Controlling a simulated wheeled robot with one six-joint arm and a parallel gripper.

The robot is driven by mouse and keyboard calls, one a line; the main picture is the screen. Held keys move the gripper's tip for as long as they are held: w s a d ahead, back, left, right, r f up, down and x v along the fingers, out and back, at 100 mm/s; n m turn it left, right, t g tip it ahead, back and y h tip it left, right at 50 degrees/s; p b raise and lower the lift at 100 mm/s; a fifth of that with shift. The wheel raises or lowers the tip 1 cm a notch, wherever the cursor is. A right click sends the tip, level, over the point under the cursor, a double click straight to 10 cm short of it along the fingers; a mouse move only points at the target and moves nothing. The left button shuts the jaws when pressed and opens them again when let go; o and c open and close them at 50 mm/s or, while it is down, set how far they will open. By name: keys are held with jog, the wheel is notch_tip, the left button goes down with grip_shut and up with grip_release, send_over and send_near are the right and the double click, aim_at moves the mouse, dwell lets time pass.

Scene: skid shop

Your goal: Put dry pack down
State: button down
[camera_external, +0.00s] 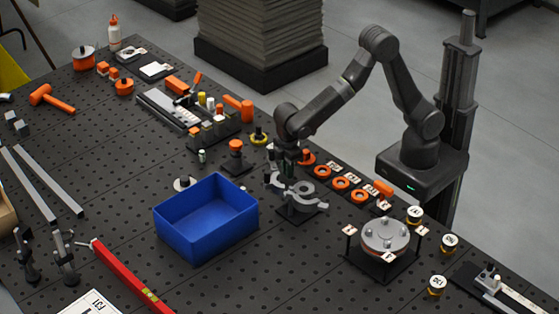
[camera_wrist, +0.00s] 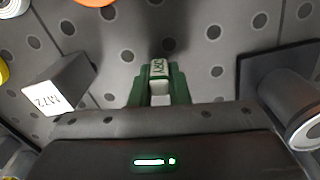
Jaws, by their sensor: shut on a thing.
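In the external view my gripper (camera_external: 277,175) points down just behind the grey curved clamp-like parts (camera_external: 298,192), right of the blue bin. The pack cannot be made out there.
The blue bin (camera_external: 178,228) is empty. A labelled grey block (camera_wrist: 60,84) is left of my gripper in the wrist view, and a dark cylinder (camera_wrist: 292,100) is on the right. Orange rings (camera_external: 341,183) lie to the right. Open bench shows front left of the bin.

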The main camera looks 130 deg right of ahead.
jog(key=r, duration=0.9)
jog(key=shift+w+r, duration=0.2)
jog(key=w+r+p, duration=0.1)
jog(key=w+r, duration=0.4)
jog(key=r, duration=0.2)
jog(key=n+p, duration=0.2)
jog(key=p, duration=0.8)
send_over(228, 219)
notch_tip(228, 219, down, 7)
notch_tip(228, 219, down, 5)
jog(key=b, duration=0.2)
jog(key=shift+s+r+b, duration=0.1)
jog(key=shift+s+b, duration=0.05)
jog(key=shift+b, duration=0.15)
jog(key=shift+f+p, duration=0.6)
jog(key=shift+f, duration=1.95)
jog(key=c, duration=1.4)
grip_release()
